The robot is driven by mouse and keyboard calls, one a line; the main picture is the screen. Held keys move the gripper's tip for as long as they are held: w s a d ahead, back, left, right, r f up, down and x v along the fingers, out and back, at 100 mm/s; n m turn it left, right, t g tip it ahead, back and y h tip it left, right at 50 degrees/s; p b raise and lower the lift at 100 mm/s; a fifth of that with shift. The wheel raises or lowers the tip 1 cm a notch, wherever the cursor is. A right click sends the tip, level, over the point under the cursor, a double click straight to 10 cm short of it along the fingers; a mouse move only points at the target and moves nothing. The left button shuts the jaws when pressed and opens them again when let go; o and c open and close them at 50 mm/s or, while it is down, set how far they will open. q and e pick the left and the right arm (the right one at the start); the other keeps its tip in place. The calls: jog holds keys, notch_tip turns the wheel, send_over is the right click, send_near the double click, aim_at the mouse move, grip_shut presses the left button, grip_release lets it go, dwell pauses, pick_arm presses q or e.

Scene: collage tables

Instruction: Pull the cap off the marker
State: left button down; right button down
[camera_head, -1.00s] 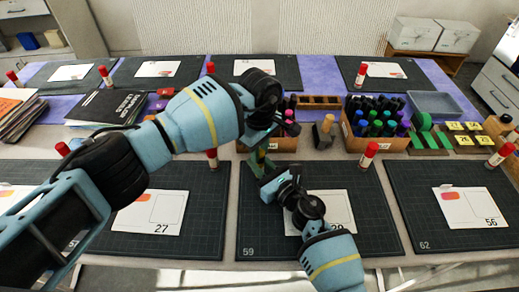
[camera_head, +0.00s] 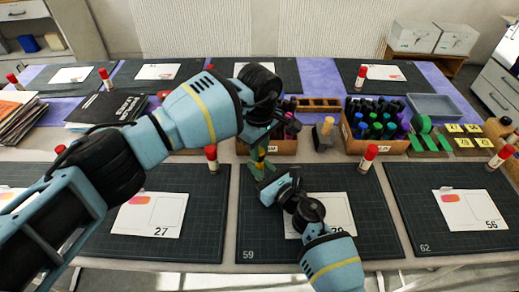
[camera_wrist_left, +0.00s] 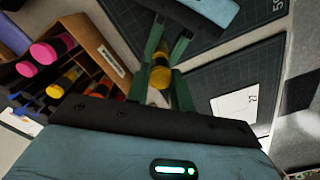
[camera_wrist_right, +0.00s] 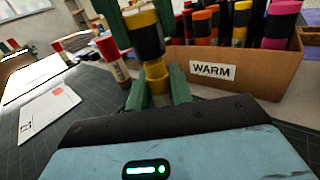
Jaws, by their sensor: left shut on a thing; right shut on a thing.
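A marker (camera_wrist_right: 146,42) stands roughly upright between my two grippers, with yellow and black sections visible in the right wrist view. Yellow also shows between the green fingers in the left wrist view (camera_wrist_left: 160,75). My left gripper (camera_head: 261,147) is shut on the upper part of the marker. My right gripper (camera_wrist_right: 158,92) is shut on its lower yellow part, below the left one. The fingers hide parts of the marker, and I cannot tell whether cap and body are apart.
A wooden box labelled WARM (camera_wrist_right: 212,72) holds several markers close behind my grippers. A second marker box (camera_head: 373,145) stands to its right. A red-capped glue stick (camera_head: 368,158) stands on the right, another (camera_head: 211,158) on the left. Dark mats (camera_head: 455,235) with cards cover the front table.

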pick_arm(q)
jog(key=shift+r, duration=0.3)
jog(key=shift+r, duration=1.9)
pick_arm(e)
jog(key=c, duration=1.2)
grip_release()
jog(key=shift+o, duration=0.2)
pick_arm(q)
jog(key=shift+r, duration=0.15)
pick_arm(e)
jog(key=shift+s+d, duration=0.4)
pick_arm(q)
jog(key=shift+f, duration=0.2)
pick_arm(e)
jog(key=v, duration=0.9)
jog(key=shift+s+d+f, duration=0.1)
jog(key=shift+s+d, duration=0.1)
jog(key=shift+s, duration=0.1)
pick_arm(q)
jog(key=shift+f, duration=0.1)
pick_arm(e)
jog(key=shift+s+d, duration=0.35)
jog(key=shift+s, duration=0.15)
